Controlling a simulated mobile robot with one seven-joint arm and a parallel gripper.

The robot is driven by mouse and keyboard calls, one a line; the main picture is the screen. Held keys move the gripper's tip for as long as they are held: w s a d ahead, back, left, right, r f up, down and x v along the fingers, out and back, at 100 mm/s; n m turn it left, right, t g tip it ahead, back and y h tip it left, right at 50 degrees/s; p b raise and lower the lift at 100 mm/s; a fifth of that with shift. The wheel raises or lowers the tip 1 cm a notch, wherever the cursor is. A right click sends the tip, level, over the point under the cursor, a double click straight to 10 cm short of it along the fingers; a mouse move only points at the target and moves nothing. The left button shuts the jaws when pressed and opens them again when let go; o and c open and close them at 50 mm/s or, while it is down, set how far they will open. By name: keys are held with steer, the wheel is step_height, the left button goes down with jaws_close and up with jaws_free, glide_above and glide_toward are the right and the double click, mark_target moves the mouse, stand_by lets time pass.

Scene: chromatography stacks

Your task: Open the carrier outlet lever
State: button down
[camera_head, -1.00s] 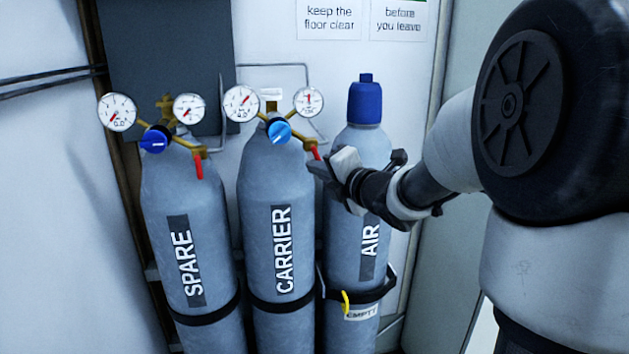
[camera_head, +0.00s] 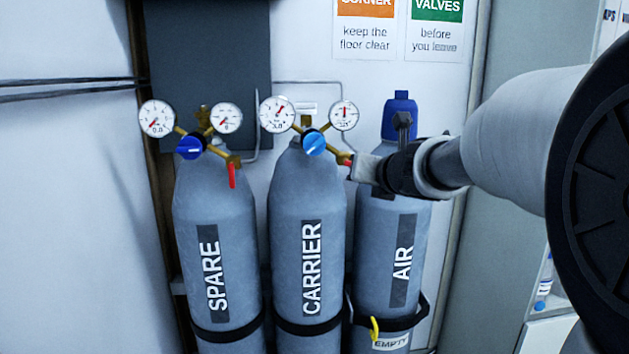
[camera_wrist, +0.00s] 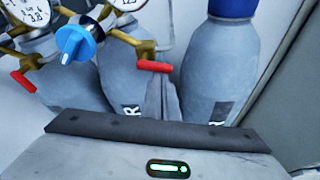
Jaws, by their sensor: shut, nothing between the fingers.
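The carrier cylinder (camera_head: 309,240) stands in the middle with a two-gauge regulator and a light blue knob (camera_head: 313,142). Its red outlet lever (camera_wrist: 154,66) lies about level across the wrist view, at the end of the brass outlet. In the head view only a bit of the red shows, beside my gripper (camera_head: 362,168), which hides the rest. My gripper is shut and empty. Its grey fingertips (camera_wrist: 161,84) are right below the lever in the wrist view; I cannot tell whether they touch it.
The spare cylinder (camera_head: 215,235) stands left; its red lever (camera_head: 232,175) hangs down. The air cylinder (camera_head: 380,245) with a blue cap (camera_head: 400,116) stands right, behind my gripper. Straps hold the cylinders at the wall. A yellow hook (camera_head: 374,328) and an "EMPTY" tag (camera_head: 390,342) are on the right.

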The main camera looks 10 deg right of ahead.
steer(key=shift+a, duration=0.15)
steer(key=shift+a+r, duration=0.3)
steer(key=shift+a, duration=0.35)
